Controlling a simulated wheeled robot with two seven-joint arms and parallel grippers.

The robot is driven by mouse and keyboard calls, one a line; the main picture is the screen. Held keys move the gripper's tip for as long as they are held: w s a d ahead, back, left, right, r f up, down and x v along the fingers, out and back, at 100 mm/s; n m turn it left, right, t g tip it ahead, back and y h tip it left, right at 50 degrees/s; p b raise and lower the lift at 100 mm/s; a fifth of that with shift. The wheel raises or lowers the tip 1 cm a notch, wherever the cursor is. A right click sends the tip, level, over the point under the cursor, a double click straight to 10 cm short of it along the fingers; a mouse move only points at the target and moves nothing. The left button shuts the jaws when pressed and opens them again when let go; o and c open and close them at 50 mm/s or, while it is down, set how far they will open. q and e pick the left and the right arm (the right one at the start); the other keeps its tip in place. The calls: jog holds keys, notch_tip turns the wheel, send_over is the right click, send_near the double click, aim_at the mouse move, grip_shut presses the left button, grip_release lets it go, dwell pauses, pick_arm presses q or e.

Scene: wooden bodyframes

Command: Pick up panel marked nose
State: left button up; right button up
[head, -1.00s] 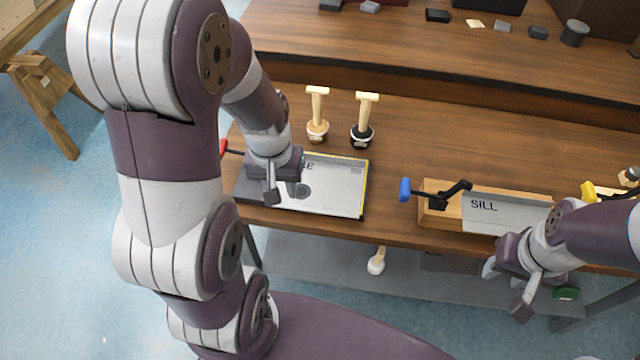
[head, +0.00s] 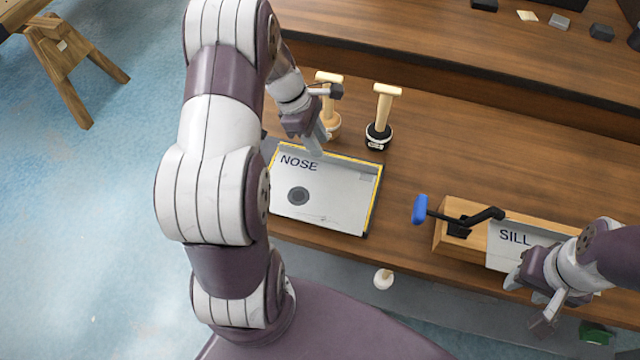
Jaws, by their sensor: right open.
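The panel marked NOSE (head: 335,205) is a light grey plate with a dark round spot, lying flat on the table. A yellow and dark edging shows along its far and right sides. My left gripper (head: 326,114) is over the table just beyond the panel's far edge, above the NOSE lettering. Its fingers look spread and hold nothing that I can see. One fingertip appears close to the panel's far edge; I cannot tell whether it touches. My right gripper (head: 529,300) is open and empty, in front of the panel marked SILL (head: 507,246).
Two wooden-handled stamps, one light-based (head: 331,124) and one dark-based (head: 379,134), stand beyond the NOSE panel, close to my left gripper. The table between is clear.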

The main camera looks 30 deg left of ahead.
aim_at(329, 165)
pick_arm(q)
jog(key=x, duration=0.4)
jog(key=shift+d, duration=0.15)
jog(key=shift+w+f, duration=0.2)
jog(key=shift+f, duration=0.05)
jog(key=shift+s, duration=0.15)
grip_shut()
jog(key=shift+s+d+f, duration=0.15)
jog(key=shift+s, duration=0.05)
dwell(0.6)
